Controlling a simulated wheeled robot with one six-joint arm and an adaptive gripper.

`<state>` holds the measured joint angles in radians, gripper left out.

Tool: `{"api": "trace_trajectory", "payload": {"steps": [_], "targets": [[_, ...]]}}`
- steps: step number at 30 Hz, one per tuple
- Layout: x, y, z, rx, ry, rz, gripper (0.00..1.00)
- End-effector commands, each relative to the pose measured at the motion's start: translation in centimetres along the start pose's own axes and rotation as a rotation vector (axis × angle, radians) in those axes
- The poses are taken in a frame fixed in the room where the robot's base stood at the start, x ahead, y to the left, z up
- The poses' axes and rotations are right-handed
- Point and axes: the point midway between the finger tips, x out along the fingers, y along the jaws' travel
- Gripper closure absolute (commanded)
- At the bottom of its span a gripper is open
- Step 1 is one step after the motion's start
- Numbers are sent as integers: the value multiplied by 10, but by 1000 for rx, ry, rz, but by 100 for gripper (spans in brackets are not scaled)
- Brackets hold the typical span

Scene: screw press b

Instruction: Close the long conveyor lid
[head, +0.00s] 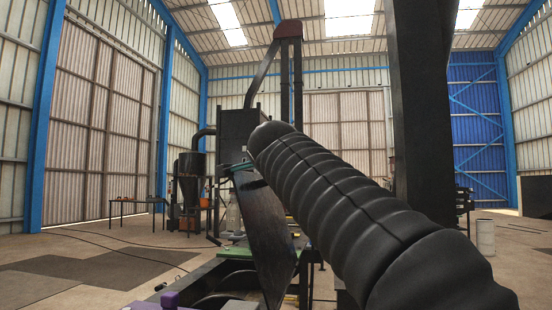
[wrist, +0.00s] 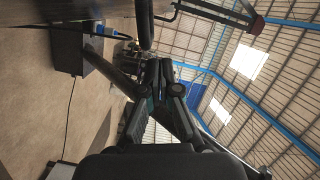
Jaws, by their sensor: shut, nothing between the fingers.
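The long conveyor lid (head: 264,232) is a dark, worn panel in the middle of the head view. It stands raised and slightly tilted over the conveyor trough (head: 225,298). My gripper (wrist: 159,72) shows in the wrist view with its fingers together and nothing between them. In the head view, my ribbed black arm covers the right of the lid area and most of my gripper. A small dark and teal part near the lid's top edge may be my gripper's end. I cannot tell whether it touches the lid.
A dark machine housing (head: 240,135) with a tall column stands behind the lid. A thick dark post (head: 422,120) rises at the right. A cyclone-shaped machine (head: 190,185) and a table (head: 135,202) stand at the back left. Open floor lies left, with cables across it.

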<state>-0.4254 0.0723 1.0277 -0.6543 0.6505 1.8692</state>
Motion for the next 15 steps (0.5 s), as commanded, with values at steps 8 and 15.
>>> {"api": "trace_trajectory", "payload": {"steps": [8, 15], "targets": [[24, 0, 24, -1, -1, 2, 100], [28, 1, 35, 1, 3, 1, 100]]}}
